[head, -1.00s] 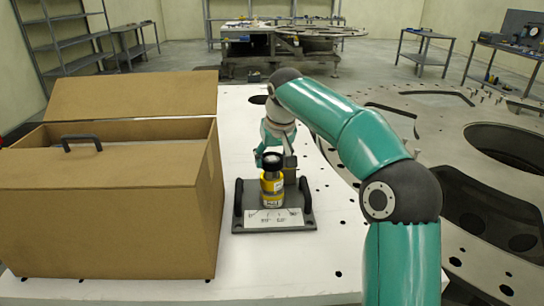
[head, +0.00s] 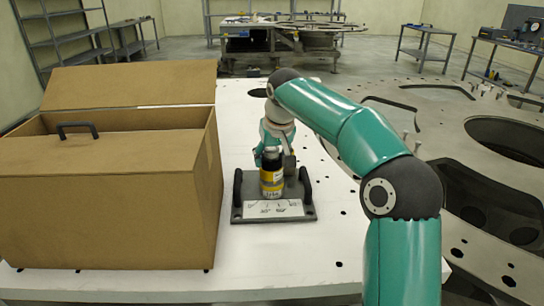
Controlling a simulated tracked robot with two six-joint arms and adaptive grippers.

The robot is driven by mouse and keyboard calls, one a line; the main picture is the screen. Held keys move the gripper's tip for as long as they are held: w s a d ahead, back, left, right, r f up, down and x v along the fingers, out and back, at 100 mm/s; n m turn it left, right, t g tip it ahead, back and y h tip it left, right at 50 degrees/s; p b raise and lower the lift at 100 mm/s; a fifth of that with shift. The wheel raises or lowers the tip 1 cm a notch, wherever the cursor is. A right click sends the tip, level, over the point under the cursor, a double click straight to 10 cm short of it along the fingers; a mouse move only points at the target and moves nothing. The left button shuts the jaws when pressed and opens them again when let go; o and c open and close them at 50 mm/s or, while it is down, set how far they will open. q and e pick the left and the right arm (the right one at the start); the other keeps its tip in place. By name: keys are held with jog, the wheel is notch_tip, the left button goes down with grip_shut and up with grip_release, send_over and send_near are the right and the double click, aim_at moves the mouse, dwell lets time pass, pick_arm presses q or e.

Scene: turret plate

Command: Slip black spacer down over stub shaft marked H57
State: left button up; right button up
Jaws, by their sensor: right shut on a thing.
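A yellow cylinder with a printed label (head: 272,183) stands upright on a dark grey base plate (head: 240,213). I cannot read its label or the white card in front as H57. The black spacer (head: 271,159) shows as a dark ring at the top of the yellow cylinder. My right gripper (head: 274,155) comes from behind and is shut on the black spacer. I cannot tell whether the spacer is around the shaft or just above it; the shaft's top is hidden. My left gripper is out of view.
A cardboard box (head: 110,205) with a raised flap and dark handle stands on the white table (head: 270,265) to the left. Two black handles flank the yellow cylinder. A large grey plate with holes (head: 490,180) lies at right. The table front is clear.

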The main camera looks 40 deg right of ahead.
jog(key=shift+f, duration=0.1)
jog(key=o, duration=1.3)
jog(key=shift+c, duration=0.2)
jog(key=v, duration=1.1)
jog(key=shift+s+a+r, duration=0.2)
jog(key=shift+r, duration=0.1)
jog(key=shift+f, duration=0.15)
